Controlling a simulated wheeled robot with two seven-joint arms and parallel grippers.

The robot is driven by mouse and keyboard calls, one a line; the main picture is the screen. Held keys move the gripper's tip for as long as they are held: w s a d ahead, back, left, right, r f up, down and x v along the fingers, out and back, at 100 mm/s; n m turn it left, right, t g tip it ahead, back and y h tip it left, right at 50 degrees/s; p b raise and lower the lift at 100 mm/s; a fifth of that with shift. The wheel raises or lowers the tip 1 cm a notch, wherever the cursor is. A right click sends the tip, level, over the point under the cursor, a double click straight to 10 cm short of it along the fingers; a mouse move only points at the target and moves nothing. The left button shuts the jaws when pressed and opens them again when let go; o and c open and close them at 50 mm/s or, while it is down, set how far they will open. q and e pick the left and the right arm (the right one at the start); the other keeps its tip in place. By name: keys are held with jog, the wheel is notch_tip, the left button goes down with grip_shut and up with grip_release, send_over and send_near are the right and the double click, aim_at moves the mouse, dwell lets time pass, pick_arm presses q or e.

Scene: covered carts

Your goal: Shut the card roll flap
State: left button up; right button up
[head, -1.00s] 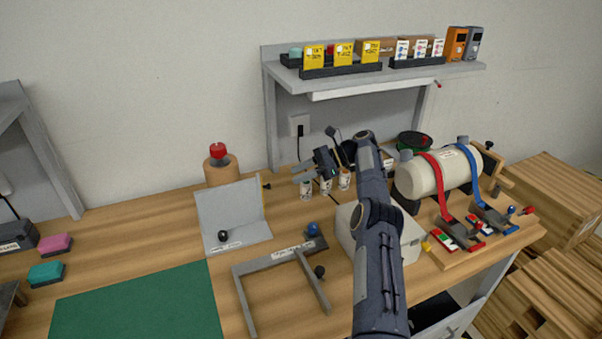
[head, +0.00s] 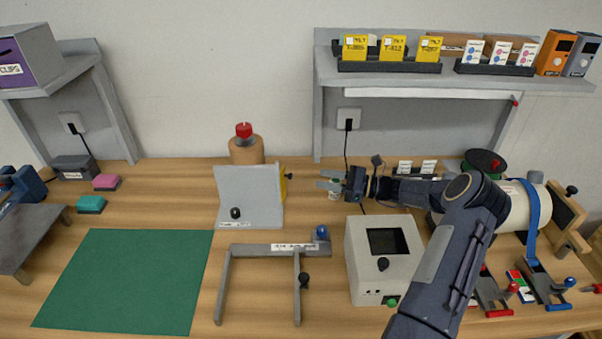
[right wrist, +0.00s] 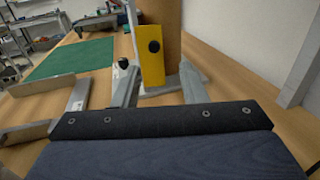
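A light grey upright panel (head: 258,198) with a black knob and a small label low on its face stands mid-table. I take it for the flap, but its label is too small to read. A yellow piece (head: 284,187) with a black knob shows at its right edge; in the right wrist view the yellow plate (right wrist: 152,58) stands ahead, between my fingers' lines. A brown roll (head: 246,151) with a red top stands behind the panel. My right gripper (head: 325,181) is open and empty, right of the panel and apart from it; its spread fingers show in the wrist view (right wrist: 160,85). My left gripper is out of view.
A grey frame (head: 262,249) lies in front of the panel, beside a green mat (head: 128,281). A shelf (head: 440,79) overhangs the back. A strapped tank (head: 517,205) stands at right.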

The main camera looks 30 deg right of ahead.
jog(key=p+x, duration=0.2)
jog(key=x, duration=0.6)
jog(key=shift+s+a+p, duration=0.15)
jog(key=shift+a+p, duration=0.15)
jog(key=shift+a, duration=0.2)
grip_shut()
jog(key=shift+w+n+g+y+b, duration=0.35)
jog(key=shift+n+g+y+b, duration=0.55)
jog(key=shift+b, duration=0.55)
jog(key=shift+w+n+g+y+b, duration=0.35)
jog(key=shift+n+g+y+b, duration=0.25)
jog(key=shift+g+b, duration=0.7)
